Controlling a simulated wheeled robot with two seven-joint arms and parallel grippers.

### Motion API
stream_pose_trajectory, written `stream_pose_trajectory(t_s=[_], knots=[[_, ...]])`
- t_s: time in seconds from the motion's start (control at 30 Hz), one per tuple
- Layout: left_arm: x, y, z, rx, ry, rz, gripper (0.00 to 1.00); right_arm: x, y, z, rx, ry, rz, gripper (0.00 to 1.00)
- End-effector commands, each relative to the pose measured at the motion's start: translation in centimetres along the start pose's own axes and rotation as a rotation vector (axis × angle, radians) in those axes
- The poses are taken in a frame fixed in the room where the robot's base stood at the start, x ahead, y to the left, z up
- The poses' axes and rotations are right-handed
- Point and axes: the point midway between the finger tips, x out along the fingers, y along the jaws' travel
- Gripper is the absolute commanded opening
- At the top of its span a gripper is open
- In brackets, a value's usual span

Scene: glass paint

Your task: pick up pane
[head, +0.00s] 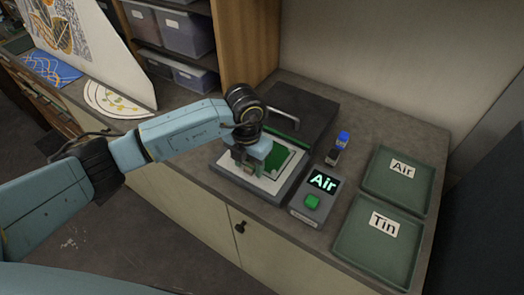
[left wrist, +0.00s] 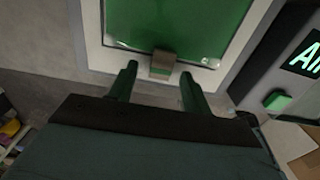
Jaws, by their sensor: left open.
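The green pane (head: 279,160) lies flat on the white bed of an open grey device (head: 299,185) on the counter. In the left wrist view the pane (left wrist: 180,25) fills the top middle, with a small brownish tab (left wrist: 162,64) at its near edge. My left gripper (head: 247,172) is over the near left part of the device and hides part of the pane. In the left wrist view its two fingers (left wrist: 158,82) are apart, on either side of the tab in the picture; I cannot tell their height above it. My right gripper is not in view.
A box with a lit "Air" display (head: 323,182) and green button stands right of the device. A blue-capped bottle (head: 339,146) stands behind it. Empty green trays labelled "Air" (head: 376,189) and "Tin" (head: 350,246) lie at the right. The dark lid (head: 315,113) is at the back.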

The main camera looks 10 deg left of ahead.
Motion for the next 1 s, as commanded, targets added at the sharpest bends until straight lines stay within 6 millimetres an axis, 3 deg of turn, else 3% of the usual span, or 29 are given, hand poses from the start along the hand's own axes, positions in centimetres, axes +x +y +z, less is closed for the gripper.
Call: stream_pose_trajectory(t_s=[0.27, 0.67, 1.0], knots=[[0.5, 0.0, 0.0, 0.002, -0.002, 0.0, 0.49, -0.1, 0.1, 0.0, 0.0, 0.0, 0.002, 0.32], [0.5, 0.0, 0.0, 0.001, -0.001, 0.0, 0.0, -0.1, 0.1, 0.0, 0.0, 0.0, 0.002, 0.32], [-0.5, 0.1, 0.1, 0.0, -0.004, 0.001, 0.0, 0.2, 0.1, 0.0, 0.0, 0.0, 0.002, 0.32]])
